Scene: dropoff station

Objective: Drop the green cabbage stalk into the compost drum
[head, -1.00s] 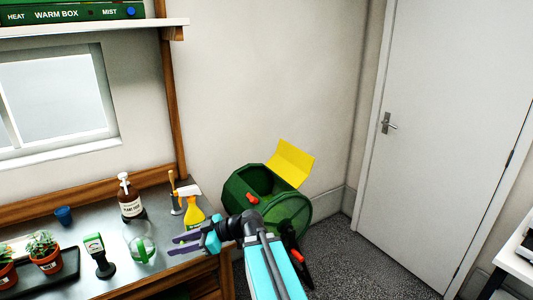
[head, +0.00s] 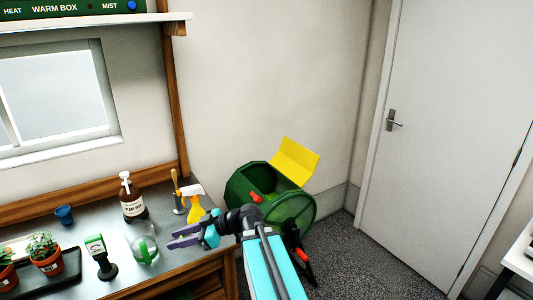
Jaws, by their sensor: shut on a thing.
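My gripper (head: 184,238) shows in the head view, pointing left over the front right part of the bench. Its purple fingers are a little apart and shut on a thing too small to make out. I cannot make out the green cabbage stalk anywhere. The green compost drum (head: 299,211) stands on the floor right of the bench, behind my arm. Its yellow lid (head: 295,162) is up, and its dark opening faces upward. My gripper is left of the drum and apart from it. My arm hides the drum's lower front.
On the bench (head: 92,216) stand a brown bottle (head: 132,201), a yellow spray bottle (head: 195,210), a clear glass vessel with green on it (head: 144,249), a green-topped meter (head: 97,245), a blue cup (head: 64,215) and potted plants (head: 44,258). Floor shows right of the drum, before the door (head: 446,140).

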